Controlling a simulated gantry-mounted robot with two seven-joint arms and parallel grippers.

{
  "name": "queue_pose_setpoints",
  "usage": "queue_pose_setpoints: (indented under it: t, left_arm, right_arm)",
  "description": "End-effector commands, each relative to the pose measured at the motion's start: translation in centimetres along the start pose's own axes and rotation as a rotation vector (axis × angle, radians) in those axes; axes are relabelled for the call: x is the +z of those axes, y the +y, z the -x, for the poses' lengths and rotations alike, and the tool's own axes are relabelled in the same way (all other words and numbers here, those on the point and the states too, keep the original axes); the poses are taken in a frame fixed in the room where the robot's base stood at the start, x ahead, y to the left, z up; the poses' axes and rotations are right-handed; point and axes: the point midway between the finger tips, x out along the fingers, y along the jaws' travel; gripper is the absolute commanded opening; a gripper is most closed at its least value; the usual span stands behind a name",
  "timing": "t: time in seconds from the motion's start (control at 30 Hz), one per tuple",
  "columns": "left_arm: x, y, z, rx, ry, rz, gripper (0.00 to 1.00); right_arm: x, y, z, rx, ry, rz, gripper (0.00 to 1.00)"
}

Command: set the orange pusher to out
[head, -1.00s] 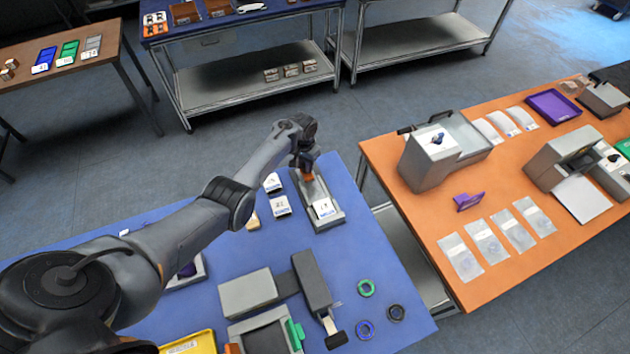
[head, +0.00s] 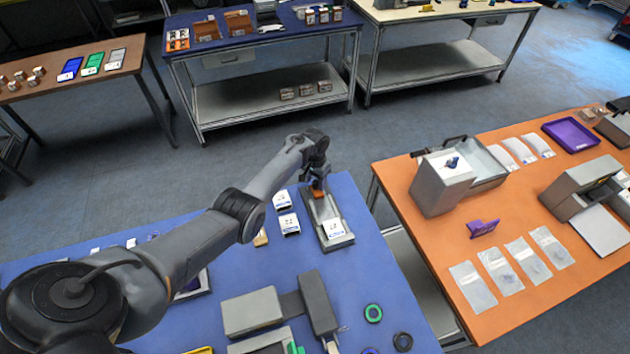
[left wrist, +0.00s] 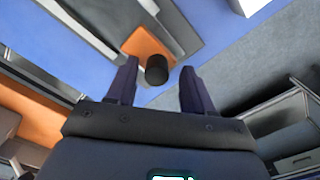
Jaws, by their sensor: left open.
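The orange pusher (head: 318,193) sits at the far end of a grey channel-shaped fixture (head: 337,239) on the blue table. A white labelled card or box (head: 333,228) lies at the near end of that fixture. My left gripper (head: 317,182) is over the far end, right at the pusher. In the left wrist view the orange pusher (left wrist: 148,46) lies just beyond the fingertips, with a black knob (left wrist: 157,70) on it. My left gripper (left wrist: 157,85) is open, its fingers either side of the knob's line and apart from it. My right gripper is not in view.
Two white labelled boxes (head: 288,223) stand left of the fixture. An orange table (head: 440,236) with a scale-like device stands to the right, across a gap.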

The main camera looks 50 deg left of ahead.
Motion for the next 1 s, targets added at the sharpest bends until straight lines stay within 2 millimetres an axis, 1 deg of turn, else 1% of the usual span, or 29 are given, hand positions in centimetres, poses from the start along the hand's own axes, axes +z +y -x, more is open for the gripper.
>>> queue_pose_setpoints:
  t: [0.17,0.4,0.6,0.7,0.8,1.0]
  left_arm:
    - [-0.1,0.1,1.9,0.0,0.003,0.0,0.52]
    - [0.0,0.0,6.0,0.0,0.003,0.001,0.52]
    - [-0.1,0.0,8.8,0.0,0.003,0.0,0.52]
    - [0.0,0.0,9.7,0.0,0.002,0.0,0.52]
    - [0.0,0.0,10.3,0.0,0.0,0.001,0.52]
    - [0.0,0.0,10.6,0.0,0.0,0.001,0.52]
  right_arm:
    - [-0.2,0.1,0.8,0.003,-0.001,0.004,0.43]
    - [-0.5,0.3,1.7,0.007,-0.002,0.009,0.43]
    - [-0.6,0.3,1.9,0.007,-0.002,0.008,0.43]
    - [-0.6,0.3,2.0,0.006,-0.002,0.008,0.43]
    - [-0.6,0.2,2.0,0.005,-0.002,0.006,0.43]
    - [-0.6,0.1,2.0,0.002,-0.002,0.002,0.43]
